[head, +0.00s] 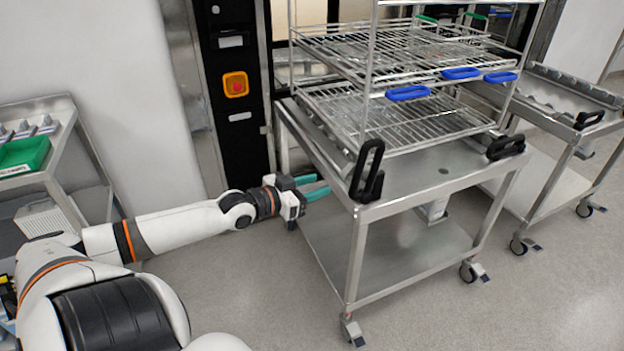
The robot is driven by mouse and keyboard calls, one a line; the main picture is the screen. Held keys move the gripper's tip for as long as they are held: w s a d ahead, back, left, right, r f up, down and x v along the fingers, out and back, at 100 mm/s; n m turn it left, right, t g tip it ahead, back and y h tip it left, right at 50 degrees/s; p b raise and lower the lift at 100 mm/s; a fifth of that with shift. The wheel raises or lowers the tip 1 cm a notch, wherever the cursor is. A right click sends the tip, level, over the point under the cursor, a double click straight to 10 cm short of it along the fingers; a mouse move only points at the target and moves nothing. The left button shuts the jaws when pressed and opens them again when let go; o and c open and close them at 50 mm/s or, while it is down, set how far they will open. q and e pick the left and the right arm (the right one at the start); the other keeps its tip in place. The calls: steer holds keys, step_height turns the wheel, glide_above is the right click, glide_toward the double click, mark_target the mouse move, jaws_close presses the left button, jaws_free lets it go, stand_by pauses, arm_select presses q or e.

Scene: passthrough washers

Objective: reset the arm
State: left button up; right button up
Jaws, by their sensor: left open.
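My left arm reaches in from the left of the head view, stretched out to the right. My left gripper (314,188) has teal fingers and is open, with nothing seen between them. It is beside the left side of a steel cart (425,185), near the cart's black handle (367,172). I cannot tell whether the fingers touch the cart. My right gripper is not in view.
A wire rack (410,118) with blue handles stands on the cart. A second cart (545,180) is at the right. A black panel with a red button (236,84) is behind. A shelf with a green bin (24,154) is at left. Floor in front is clear.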

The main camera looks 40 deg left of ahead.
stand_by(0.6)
arm_select(q)
steer(key=s+a+f+n+g+y+p, duration=0.1)
steer(key=s+a+f+y, duration=0.2)
steer(key=f, duration=0.5)
steer(key=s+a+f+n+g+y, duration=0.15)
steer(key=a+f, duration=0.25)
steer(key=f, duration=0.4)
steer(key=s+d+f+g+p, duration=0.1)
steer(key=s+f+g, duration=0.1)
steer(key=s+f, duration=0.45)
steer(key=s+f+g, duration=0.2)
steer(key=s+f, duration=0.2)
steer(key=f, duration=0.6)
steer(key=s+d+f+g+p, duration=0.1)
steer(key=s+d+f+g, duration=0.3)
steer(key=s+d+f, duration=0.7)
steer(key=s+d+f+m+g, duration=0.1)
steer(key=s+d+f+g, duration=0.1)
steer(key=s+d+f, duration=0.2)
steer(key=s+d+f+m+g+h+p, duration=0.1)
steer(key=s+d+f, duration=0.4)
steer(key=s+d, duration=0.6)
steer(key=shift+s+d+f+g, duration=0.2)
steer(key=shift+s+g, duration=0.4)
steer(key=shift+g, duration=0.15)
